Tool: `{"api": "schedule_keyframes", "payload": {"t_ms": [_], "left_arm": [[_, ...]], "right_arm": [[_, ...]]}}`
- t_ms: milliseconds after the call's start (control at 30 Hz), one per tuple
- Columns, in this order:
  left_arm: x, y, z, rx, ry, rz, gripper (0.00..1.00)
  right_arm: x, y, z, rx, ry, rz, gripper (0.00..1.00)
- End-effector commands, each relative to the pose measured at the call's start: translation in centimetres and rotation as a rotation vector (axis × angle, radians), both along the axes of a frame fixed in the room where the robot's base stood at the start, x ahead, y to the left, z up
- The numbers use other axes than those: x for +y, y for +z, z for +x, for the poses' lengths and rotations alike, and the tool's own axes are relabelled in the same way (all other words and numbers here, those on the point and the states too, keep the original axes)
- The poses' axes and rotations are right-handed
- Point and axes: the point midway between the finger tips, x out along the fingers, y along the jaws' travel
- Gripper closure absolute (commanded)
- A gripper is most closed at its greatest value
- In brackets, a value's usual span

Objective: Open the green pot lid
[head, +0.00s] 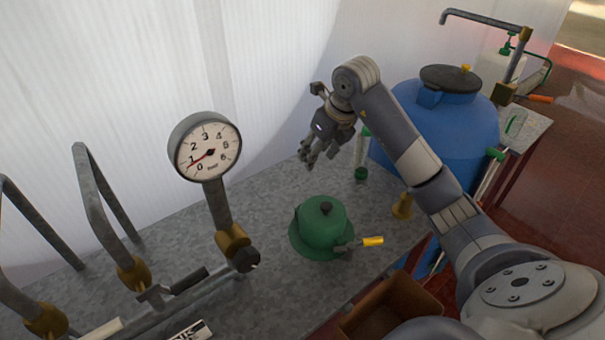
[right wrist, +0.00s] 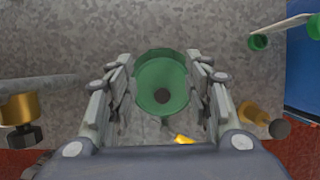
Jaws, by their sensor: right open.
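My right gripper (head: 306,160) is open and empty, above and behind the pot. In the right wrist view the lid (right wrist: 162,76) and its dark knob (right wrist: 162,96) show between the open fingers (right wrist: 163,95), apart from them. My left gripper is not in view.
A pressure gauge (head: 206,146) on pipes stands left of the pot. A brass fitting (head: 403,206) and a blue barrel (head: 440,125) are on the right. A brown box (head: 392,308) is at the front. Bare table (head: 270,190) lies behind the pot.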

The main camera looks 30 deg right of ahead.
Motion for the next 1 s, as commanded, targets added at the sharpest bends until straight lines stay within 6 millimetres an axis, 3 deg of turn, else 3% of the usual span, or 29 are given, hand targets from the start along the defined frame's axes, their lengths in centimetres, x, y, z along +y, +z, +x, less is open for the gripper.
{"api": "schedule_keyframes", "payload": {"t_ms": [600, 1000], "left_arm": [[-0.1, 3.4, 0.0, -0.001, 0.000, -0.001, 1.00], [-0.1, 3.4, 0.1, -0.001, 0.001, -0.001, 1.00]], "right_arm": [[0.4, -8.8, 3.7, 0.001, 0.000, 0.006, 0.54], [0.4, -9.8, 4.0, 0.000, 0.002, 0.003, 0.54]]}}
